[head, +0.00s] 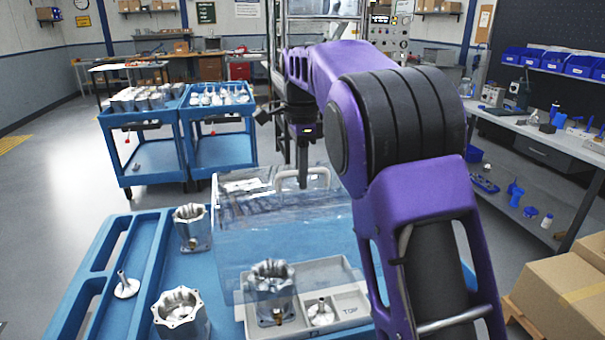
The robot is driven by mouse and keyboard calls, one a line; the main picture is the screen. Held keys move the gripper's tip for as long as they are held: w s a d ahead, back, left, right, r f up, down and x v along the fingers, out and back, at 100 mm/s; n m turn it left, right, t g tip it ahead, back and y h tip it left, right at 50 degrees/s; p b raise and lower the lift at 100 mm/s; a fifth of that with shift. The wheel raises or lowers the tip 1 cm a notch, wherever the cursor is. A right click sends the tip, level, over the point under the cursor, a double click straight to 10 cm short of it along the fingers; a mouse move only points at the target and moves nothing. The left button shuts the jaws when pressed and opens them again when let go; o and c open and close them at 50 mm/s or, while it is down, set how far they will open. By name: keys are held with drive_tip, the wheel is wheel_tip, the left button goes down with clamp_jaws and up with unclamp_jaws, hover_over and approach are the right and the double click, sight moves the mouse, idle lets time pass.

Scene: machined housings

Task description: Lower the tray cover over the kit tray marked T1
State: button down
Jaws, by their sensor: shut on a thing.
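The clear tray cover (240,215) is a see-through box with a pale handle (289,174) on top. My gripper (303,184) is shut on that handle, with the cover hanging below it. The light grey kit tray (335,271) sits on the blue cart top at the bottom centre, partly seen through the cover. It holds a metal housing (270,287) and a small pale stemmed part (320,313) in separate compartments. "TOP" is lettered on the tray; I cannot read a T1 mark. I cannot tell the exact gap between cover and tray. My arm hides the tray's right side.
On the cart top (226,318), two loose housings (191,228) (180,316) stand left of the tray, and a stemmed part (126,287) lies in a recess. Two blue carts (158,160) with parts stand behind. A workbench (540,137) and cardboard boxes (560,295) are at right.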

wheel_tip(320, 180, down, 18)
drive_tip(key=b, duration=0.9)
drive_tip(key=shift+r, duration=0.15)
idle(1.0)
drive_tip(key=shift+f+b, duration=0.3)
drive_tip(key=shift+f, duration=0.25)
idle(0.6)
drive_tip(key=c, duration=0.8)
unclamp_jaws()
drive_tip(key=shift+o, duration=0.2)
wheel_tip(320, 180, up, 17)
drive_tip(key=p, duration=0.4)
drive_tip(key=shift+r, duration=0.2)
